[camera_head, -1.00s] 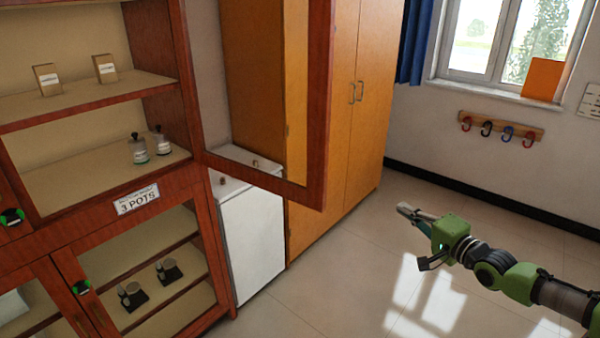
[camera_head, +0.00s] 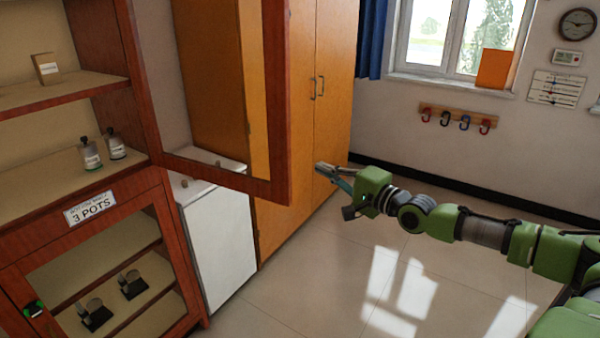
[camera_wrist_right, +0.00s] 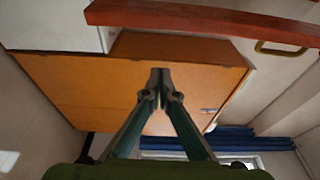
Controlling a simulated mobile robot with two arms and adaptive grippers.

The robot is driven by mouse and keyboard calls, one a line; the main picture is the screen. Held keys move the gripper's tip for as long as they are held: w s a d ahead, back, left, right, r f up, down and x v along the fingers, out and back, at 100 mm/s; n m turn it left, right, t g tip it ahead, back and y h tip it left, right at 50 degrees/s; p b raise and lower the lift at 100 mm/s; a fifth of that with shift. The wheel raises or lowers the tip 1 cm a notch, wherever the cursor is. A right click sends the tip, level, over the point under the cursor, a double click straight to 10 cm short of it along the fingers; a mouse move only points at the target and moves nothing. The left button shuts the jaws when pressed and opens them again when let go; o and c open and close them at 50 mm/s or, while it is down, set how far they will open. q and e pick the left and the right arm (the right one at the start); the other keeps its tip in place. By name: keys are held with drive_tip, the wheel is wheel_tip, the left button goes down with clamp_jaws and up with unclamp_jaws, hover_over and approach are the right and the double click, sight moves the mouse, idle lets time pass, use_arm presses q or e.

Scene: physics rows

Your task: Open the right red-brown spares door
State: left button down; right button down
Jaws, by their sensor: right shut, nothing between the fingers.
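A red-brown framed door (camera_head: 281,100) with a see-through pane hangs swung out from the upper part of the red-brown cabinet (camera_head: 142,95), so that part stands open. In the right wrist view a red-brown bar (camera_wrist_right: 200,18), apparently the door's frame, crosses the top, with a brass-coloured handle (camera_wrist_right: 282,48) near its right end. My right gripper (camera_head: 320,168) is shut and empty, just right of the door's free edge in the head view. In the wrist view its fingertips (camera_wrist_right: 160,75) meet below the bar, apart from it. My left gripper is out of view.
The open upper shelves hold a small box (camera_head: 46,67) and two bottles (camera_head: 103,150). Below is a closed pane door (camera_head: 110,250) with a "3 POTS" sign (camera_head: 90,208). A white cabinet (camera_head: 220,240) and an orange wardrobe (camera_head: 315,110) stand behind. The floor (camera_head: 320,285) is clear.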

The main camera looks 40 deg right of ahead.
drive_tip(key=w+a+p, duration=0.4)
drive_tip(key=shift+w+a, duration=0.2)
drive_tip(key=shift+a, duration=0.2)
idle(1.1)
drive_tip(key=shift+p, duration=0.35)
